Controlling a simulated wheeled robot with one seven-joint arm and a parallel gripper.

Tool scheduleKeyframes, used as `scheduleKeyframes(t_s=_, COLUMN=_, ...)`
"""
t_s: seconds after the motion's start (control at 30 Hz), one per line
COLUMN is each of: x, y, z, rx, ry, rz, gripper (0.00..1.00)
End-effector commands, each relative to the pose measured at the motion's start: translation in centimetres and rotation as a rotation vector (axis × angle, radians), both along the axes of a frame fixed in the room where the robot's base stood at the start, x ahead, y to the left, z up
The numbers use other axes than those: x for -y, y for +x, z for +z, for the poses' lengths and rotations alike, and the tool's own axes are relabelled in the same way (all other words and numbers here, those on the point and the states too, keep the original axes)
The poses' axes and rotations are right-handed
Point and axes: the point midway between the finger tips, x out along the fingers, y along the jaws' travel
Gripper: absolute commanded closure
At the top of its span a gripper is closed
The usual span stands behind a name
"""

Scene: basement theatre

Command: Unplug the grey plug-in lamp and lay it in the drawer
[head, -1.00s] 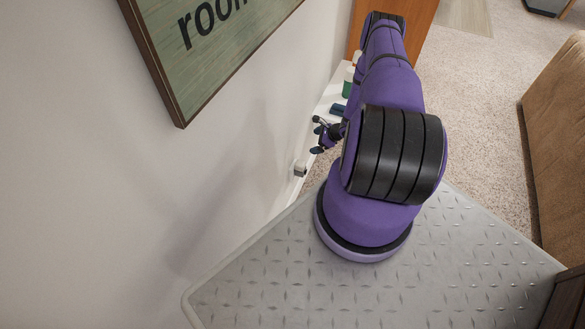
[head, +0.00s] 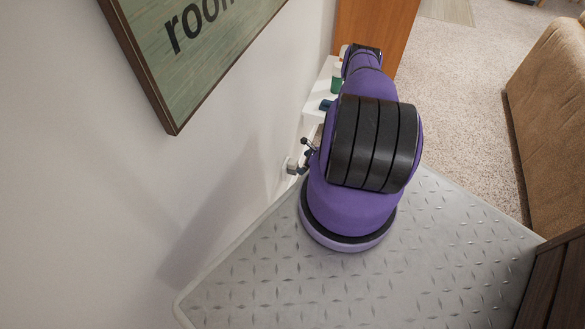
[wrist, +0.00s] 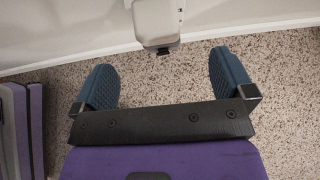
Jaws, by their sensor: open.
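The grey plug-in lamp (head: 291,165) sits low on the white wall, left of my arm in the head view. In the wrist view the lamp (wrist: 157,22) is at the top middle, a pale rounded block with a darker lower end. My gripper (wrist: 163,72) is open and empty, its two blue pads spread left and right below the lamp, with a gap between. In the head view my gripper (head: 306,157) is close beside the lamp and partly hidden by my arm. I cannot make out an open drawer in either view.
A white surface (head: 314,108) along the wall carries a green bottle (head: 337,80) and a dark blue item (head: 325,104). An orange-brown wooden panel (head: 372,30) stands beyond. A brown sofa (head: 550,110) is at the right, with open carpet (head: 460,100) between.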

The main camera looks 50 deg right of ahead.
Motion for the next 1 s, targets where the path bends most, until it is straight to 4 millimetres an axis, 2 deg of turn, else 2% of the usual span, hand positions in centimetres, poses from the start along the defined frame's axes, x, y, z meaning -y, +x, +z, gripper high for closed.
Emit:
scheduleKeyframes(t_s=0.7, x=-2.1, y=4.9, z=-5.9, rx=0.001, ry=0.0, rz=0.001, gripper=0.0)
scheduleKeyframes(t_s=1.0, x=-2.5, y=5.9, z=-6.6, rx=0.003, ry=0.001, rz=0.001, gripper=0.0)
